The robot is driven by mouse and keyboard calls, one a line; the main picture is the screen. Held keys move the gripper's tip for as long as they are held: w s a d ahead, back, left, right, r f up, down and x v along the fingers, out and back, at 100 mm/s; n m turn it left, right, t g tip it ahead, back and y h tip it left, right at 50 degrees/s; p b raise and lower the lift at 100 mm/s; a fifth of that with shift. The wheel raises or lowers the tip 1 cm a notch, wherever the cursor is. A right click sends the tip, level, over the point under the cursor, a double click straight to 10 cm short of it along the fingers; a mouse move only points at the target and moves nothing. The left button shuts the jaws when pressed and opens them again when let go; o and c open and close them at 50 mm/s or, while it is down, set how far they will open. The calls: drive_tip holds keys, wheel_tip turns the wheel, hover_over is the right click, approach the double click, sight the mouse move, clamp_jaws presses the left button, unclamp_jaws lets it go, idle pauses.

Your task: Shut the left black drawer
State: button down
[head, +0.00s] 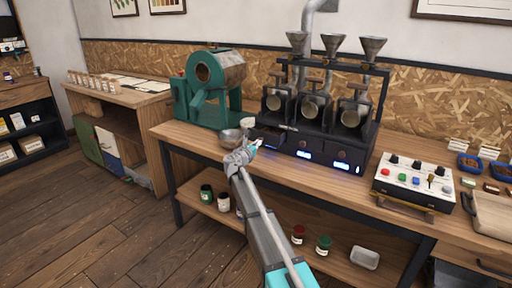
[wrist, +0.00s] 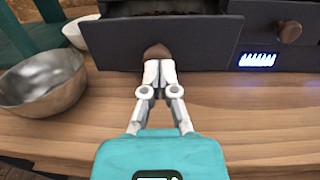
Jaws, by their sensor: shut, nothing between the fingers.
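The left black drawer (head: 266,138) is in the lower left of the black machine with funnels, pulled partly out. In the wrist view its dark front (wrist: 190,42) fills the top middle, and the open inside shows behind its top edge with dark contents. Its round brown knob (wrist: 157,51) is at the middle of the front. My gripper (wrist: 159,68) is shut and empty, its fingertips right at the knob; I cannot tell whether they touch it. In the head view my gripper (head: 255,146) is in front of the drawer, and partly hides it.
A metal bowl (wrist: 40,82) stands left of my gripper, with a smaller white bowl (wrist: 80,30) behind it. The middle drawer with a blue-lit label (head: 303,154) is to the right. A button panel (head: 414,180) stands farther right. The wooden counter (wrist: 260,125) in front is clear.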

sight(263, 139)
drive_tip(key=x, duration=0.7)
drive_tip(key=shift+f, duration=0.1)
drive_tip(key=shift+w+d, duration=0.15)
drive_tip(key=shift+d, duration=0.05)
drive_tip(key=shift+s+a, duration=0.25)
drive_tip(key=shift+s, duration=0.2)
drive_tip(key=v, duration=1.3)
drive_tip(key=shift+s, duration=0.3)
